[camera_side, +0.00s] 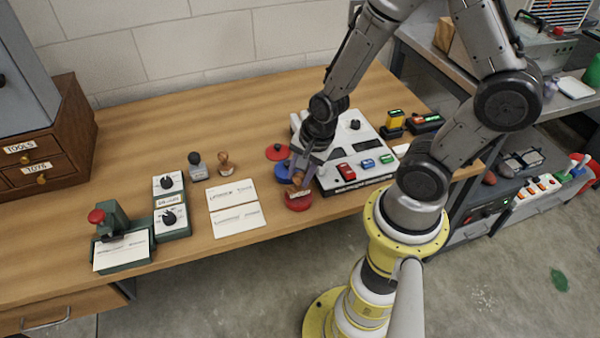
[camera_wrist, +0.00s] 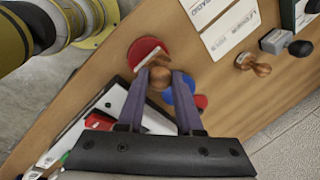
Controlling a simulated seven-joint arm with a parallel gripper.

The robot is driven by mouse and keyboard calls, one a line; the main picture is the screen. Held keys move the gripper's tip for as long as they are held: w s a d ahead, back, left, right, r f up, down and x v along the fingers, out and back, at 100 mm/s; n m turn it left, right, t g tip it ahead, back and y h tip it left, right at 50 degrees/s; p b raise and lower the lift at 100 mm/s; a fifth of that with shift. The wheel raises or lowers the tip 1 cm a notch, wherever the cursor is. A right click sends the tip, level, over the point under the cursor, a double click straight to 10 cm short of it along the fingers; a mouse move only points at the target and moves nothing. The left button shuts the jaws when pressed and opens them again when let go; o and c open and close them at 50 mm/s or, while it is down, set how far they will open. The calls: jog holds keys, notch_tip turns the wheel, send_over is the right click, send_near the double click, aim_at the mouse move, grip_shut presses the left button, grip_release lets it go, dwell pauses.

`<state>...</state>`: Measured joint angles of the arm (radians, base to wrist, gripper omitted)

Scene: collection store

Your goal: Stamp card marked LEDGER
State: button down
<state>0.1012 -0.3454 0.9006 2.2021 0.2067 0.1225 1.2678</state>
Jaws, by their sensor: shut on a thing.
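My gripper (camera_side: 298,178) is shut on a wooden-handled stamp (camera_wrist: 160,76), which also shows in the side view (camera_side: 296,191). The stamp is over the near red pad (camera_side: 299,203); the red pad also shows in the wrist view (camera_wrist: 143,49). Whether its face touches the pad is hard to tell. Two white cards lie on the bench left of the pad. The farther card (camera_side: 232,195) seems to read LEDGER, though the print is small. The nearer card (camera_side: 238,220) bears another word that I cannot read surely.
A blue pad (camera_side: 283,171) and a red disc (camera_side: 278,152) lie just behind. A white control box (camera_side: 345,150) stands close right. Two other stamps, one grey (camera_side: 197,167) and one wooden (camera_side: 226,165), stand behind the cards. A green press (camera_side: 118,240) stands left.

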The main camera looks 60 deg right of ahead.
jog(key=shift+f, duration=0.6)
dwell(1.6)
jog(key=shift+r, duration=3.55)
jog(key=w+a+m, duration=0.1)
jog(key=w+a, duration=0.2)
jog(key=w, duration=0.5)
jog(key=w+a, duration=0.2)
jog(key=w, duration=0.6)
jog(key=shift+n, duration=0.5)
jog(key=shift+w+a+f, duration=0.2)
jog(key=shift+a+f, duration=0.45)
jog(key=shift+f, duration=0.65)
jog(key=shift+w+a+f, duration=0.25)
jog(key=shift+a+f, duration=0.35)
jog(key=shift+f, duration=0.65)
jog(key=shift+w+a+f, duration=0.2)
jog(key=shift+a+f, duration=0.45)
jog(key=shift+f, duration=0.65)
jog(key=shift+f, duration=0.55)
